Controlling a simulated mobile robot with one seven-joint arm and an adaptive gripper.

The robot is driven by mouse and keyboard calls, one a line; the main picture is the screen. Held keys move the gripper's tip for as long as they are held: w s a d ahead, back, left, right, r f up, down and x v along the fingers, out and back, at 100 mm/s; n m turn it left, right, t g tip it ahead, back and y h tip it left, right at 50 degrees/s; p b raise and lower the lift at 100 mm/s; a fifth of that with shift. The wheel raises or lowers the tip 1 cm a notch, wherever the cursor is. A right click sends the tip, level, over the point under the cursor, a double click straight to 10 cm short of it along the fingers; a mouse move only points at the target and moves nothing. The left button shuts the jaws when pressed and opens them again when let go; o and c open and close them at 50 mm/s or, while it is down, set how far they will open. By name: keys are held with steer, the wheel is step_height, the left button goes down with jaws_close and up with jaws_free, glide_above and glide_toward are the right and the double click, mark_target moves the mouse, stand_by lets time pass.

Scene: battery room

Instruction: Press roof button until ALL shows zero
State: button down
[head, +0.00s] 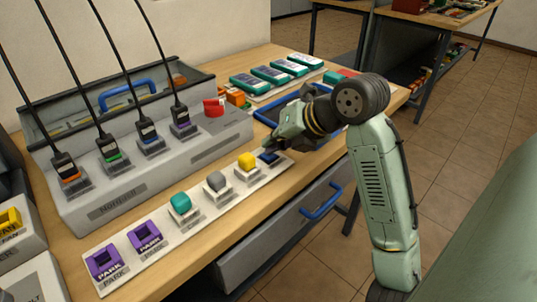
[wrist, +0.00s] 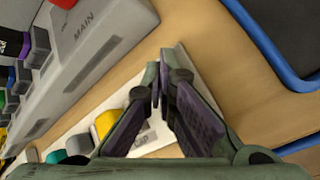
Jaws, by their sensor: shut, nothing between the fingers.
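A white strip (head: 219,209) along the bench's front edge carries a row of buttons. From the right they are dark blue (head: 268,157), yellow (head: 246,160), grey (head: 216,181), teal (head: 180,204) and two purple ones marked PARK (head: 147,237). My gripper (head: 270,147) is shut and empty, with its tips right at the dark blue button; I cannot tell whether they touch it. In the wrist view my gripper (wrist: 157,92) hides that button, and the yellow button (wrist: 106,123) shows to its left. I cannot read a ROOF label or an ALL display.
Behind the strip is a grey console (head: 140,180) with several cabled plugs and a red knob (head: 214,107). A blue-rimmed tray (head: 262,117) lies behind my gripper. Teal-and-white packs (head: 270,75) stand at the back. An open-topped grey case (head: 60,125) sits behind the console.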

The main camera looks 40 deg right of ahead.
stand_by(0.6)
steer(key=shift+r, duration=0.7)
steer(key=shift+r+p, duration=1.65)
steer(key=shift+r, duration=0.9)
steer(key=shift+s+f, duration=0.1)
